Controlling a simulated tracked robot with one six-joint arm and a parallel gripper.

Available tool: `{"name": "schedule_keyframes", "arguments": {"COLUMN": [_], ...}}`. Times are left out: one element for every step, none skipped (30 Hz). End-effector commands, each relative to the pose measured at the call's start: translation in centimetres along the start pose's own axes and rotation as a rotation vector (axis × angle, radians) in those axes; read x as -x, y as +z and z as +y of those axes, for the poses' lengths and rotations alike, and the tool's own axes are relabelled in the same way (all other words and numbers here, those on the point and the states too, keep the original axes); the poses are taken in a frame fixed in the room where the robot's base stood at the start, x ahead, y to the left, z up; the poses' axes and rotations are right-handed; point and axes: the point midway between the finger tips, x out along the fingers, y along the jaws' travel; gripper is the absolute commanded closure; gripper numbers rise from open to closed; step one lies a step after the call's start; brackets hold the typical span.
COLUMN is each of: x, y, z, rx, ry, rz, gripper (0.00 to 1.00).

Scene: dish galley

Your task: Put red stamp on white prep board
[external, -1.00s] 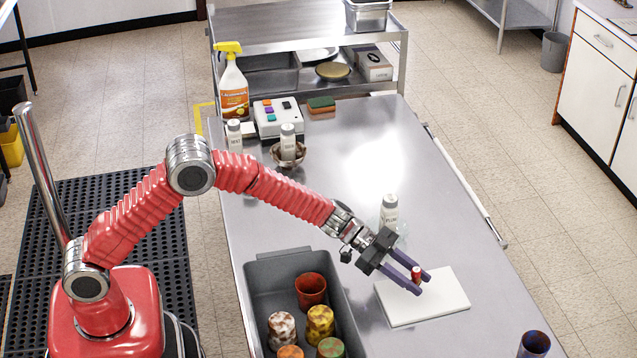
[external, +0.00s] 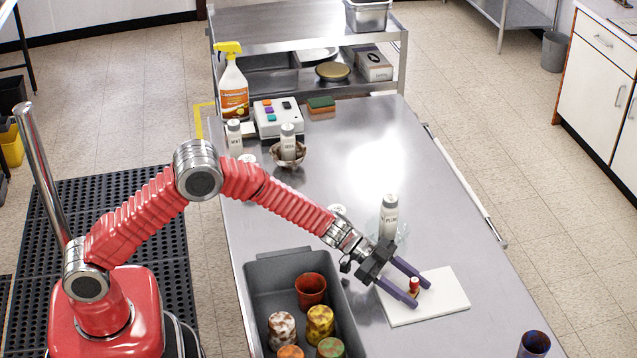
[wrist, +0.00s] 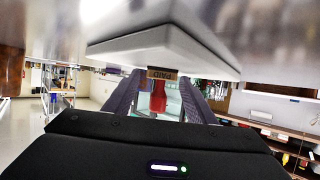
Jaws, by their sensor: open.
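The red stamp (external: 414,285) stands upright on the white prep board (external: 445,298) near its far left part. In the wrist view the stamp (wrist: 159,96) shows upside down, its "PAID" base against the board (wrist: 160,50). My gripper (external: 421,283) is open, with a purple finger on each side of the stamp. In the wrist view the fingers (wrist: 160,100) stand apart with the stamp between them, and I see gaps beside it.
A grey bin (external: 263,290) with several painted cups lies left of the board. A white bottle (external: 388,217) stands just behind my gripper. A dark cup (external: 534,344) is at the front right. The table right of the bottle is clear.

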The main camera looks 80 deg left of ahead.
Motion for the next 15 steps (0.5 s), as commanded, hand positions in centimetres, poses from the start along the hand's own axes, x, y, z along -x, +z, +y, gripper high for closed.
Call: {"name": "schedule_keyframes", "arguments": {"x": [0.0,0.0,0.0,0.0,0.0,0.0,0.0,0.1,0.2,0.4,0.6,0.9,1.2,1.6,2.0], "y": [0.0,0.0,0.0,0.0,0.0,-0.1,-0.1,-0.2,-0.2,-0.2,-0.2,-0.2,-0.2,-0.3,-0.2], "z": [0.0,0.0,0.0,0.0,0.0,0.0,0.0,0.0,0.0,0.0,-0.1,-0.1,-0.1,-0.1,-0.1], "rx": [0.0,0.0,0.0,0.0,0.0,0.0,0.0,0.0,0.0,0.0,0.001,0.001,0.0,0.0,0.0], "ry": [0.0,0.0,0.0,0.0,0.0,0.0,0.0,0.0,0.0,-0.001,-0.001,-0.001,-0.002,-0.002,-0.001], "rz": [0.0,0.0,0.0,0.0,0.0,0.0,0.0,0.0,0.0,0.0,0.0,0.0,0.0,0.001,0.001], "gripper": [0.49,0.49,0.49,0.49,0.49,0.49,0.49,0.49,0.49,0.49,0.49,0.49,0.49,0.49,0.49]}}
